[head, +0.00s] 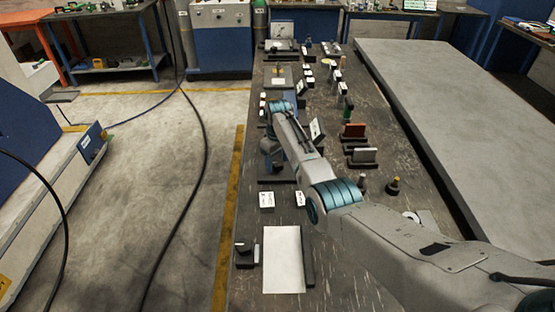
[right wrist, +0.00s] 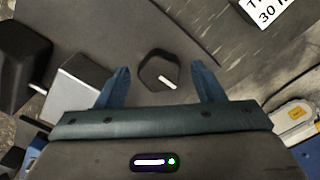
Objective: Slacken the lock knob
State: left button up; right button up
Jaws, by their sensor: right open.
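The lock knob (right wrist: 158,71), a dark faceted knob with a white mark on its face, shows in the right wrist view against a dark grey surface. My right gripper (right wrist: 161,72) is open, its two blue fingers standing apart on the left and right of the knob. Gaps show between the knob and both fingers, and nothing is held. In the head view the right gripper (head: 271,157) points down over the bench's left side, largely hidden by its arm. I cannot make out the knob there. My left gripper is in neither view.
A dark block (right wrist: 20,58) and a pale-topped block (right wrist: 78,90) lie left of the knob; a white label (right wrist: 266,11) is at upper right. The bench (head: 335,225) also carries a white sheet (head: 283,262) and a red block (head: 354,131). A grey slab (head: 450,105) lies right.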

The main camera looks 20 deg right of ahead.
jog(key=shift+c, duration=0.2)
jog(key=c, duration=0.9)
jog(key=shift+c, duration=0.2)
jog(key=n+p, duration=0.2)
jog(key=n, duration=0.1)
jog(key=shift+r, duration=0.15)
jog(key=n+p, duration=0.1)
jog(key=n, duration=0.3)
jog(key=n+p, duration=0.1)
jog(key=n, duration=0.3)
jog(key=shift+p, duration=0.3)
jog(key=n, duration=0.4)
jog(key=shift+n+p, duration=0.3)
